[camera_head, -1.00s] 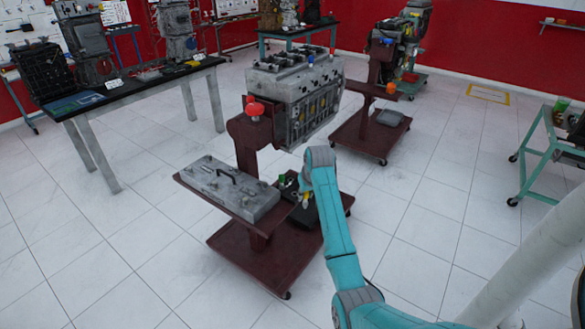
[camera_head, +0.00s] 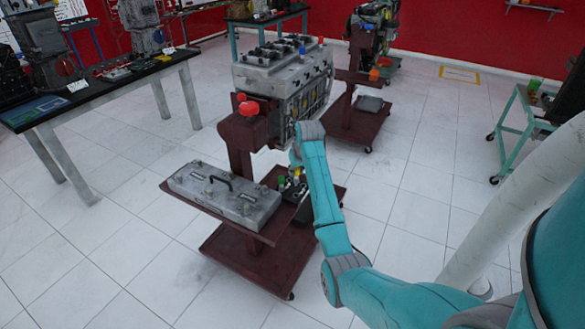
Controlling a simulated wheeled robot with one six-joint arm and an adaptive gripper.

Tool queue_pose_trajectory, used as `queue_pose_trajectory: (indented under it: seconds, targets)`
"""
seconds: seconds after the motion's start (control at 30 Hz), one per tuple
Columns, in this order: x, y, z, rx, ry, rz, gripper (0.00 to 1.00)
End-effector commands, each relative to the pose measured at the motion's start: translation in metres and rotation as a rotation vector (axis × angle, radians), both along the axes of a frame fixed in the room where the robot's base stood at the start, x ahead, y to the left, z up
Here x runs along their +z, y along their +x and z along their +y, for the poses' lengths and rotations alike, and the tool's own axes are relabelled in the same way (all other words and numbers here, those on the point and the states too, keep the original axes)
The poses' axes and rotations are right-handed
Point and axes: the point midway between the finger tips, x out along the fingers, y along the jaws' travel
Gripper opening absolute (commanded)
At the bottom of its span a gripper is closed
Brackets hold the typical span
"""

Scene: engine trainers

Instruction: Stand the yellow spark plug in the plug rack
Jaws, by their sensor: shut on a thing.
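The plug rack (camera_head: 303,209) looks like a dark box on the cart's lower shelf, behind and beside the grey cover, partly hidden by my arm. The yellow spark plug (camera_head: 297,171) is a small yellow spot above the rack, just below my wrist. My gripper (camera_head: 296,175) is small and mostly hidden by the arm; it is shut on the yellow plug. A green-topped piece (camera_head: 281,181) stands at the rack's left side. I cannot tell whether the yellow plug touches the rack.
A grey ribbed cover (camera_head: 225,195) with a black handle lies on the dark red cart (camera_head: 245,265). A grey engine block (camera_head: 285,80) with a red knob stands above on its post, close to my arm. A black-topped table (camera_head: 100,85) is at left. Open tiled floor lies in front.

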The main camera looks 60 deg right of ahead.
Motion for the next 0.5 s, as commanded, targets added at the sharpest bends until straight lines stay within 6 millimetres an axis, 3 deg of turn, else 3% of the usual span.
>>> queue_pose_trajectory:
  seconds: [0.5]
  targets:
    - [-0.04, 0.0, 0.0, 0.001, 0.0, 0.0, 0.0]
